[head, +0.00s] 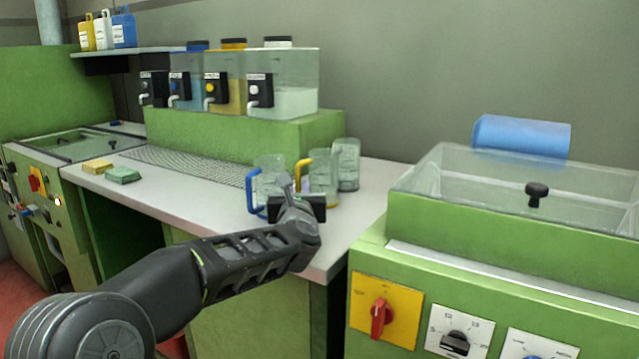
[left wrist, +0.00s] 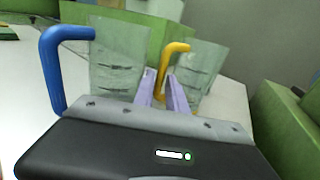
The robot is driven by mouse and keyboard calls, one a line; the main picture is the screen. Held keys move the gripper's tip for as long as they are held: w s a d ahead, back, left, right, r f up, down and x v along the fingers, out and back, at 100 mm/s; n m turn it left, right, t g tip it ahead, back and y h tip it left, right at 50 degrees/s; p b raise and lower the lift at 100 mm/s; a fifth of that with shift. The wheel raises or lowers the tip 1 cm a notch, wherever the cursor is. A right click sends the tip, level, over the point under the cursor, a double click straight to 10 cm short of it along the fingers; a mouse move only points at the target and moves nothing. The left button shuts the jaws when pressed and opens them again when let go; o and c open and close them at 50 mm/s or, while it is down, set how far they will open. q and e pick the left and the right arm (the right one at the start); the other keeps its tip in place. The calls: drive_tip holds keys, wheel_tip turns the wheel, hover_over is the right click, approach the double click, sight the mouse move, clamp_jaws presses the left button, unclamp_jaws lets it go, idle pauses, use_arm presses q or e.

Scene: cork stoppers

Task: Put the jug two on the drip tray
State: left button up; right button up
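A clear jug with a blue handle (head: 252,190) and one with a yellow handle (head: 322,180) stand upright on the counter. A third clear jug (head: 347,163) stands behind them. I see no label telling which is jug two. The drip tray (head: 180,163) is the dark grating left of the jugs. My left gripper (head: 294,183) is at the yellow handle. In the left wrist view its lilac fingers (left wrist: 160,85) stand either side of the yellow handle (left wrist: 164,62); I cannot tell whether they press on it. The blue handle (left wrist: 55,65) is left of the fingers. My right gripper is not in view.
Dispensers (head: 290,85) with taps stand on a green block (head: 240,135) behind the grating. Two sponges (head: 123,175) lie at the counter's left. A green unit with a clear lid (head: 530,190) stands at right. The front counter (head: 190,200) is clear.

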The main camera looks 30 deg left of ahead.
use_arm(q)
drive_tip(key=shift+c, duration=0.6)
clamp_jaws()
idle(0.8)
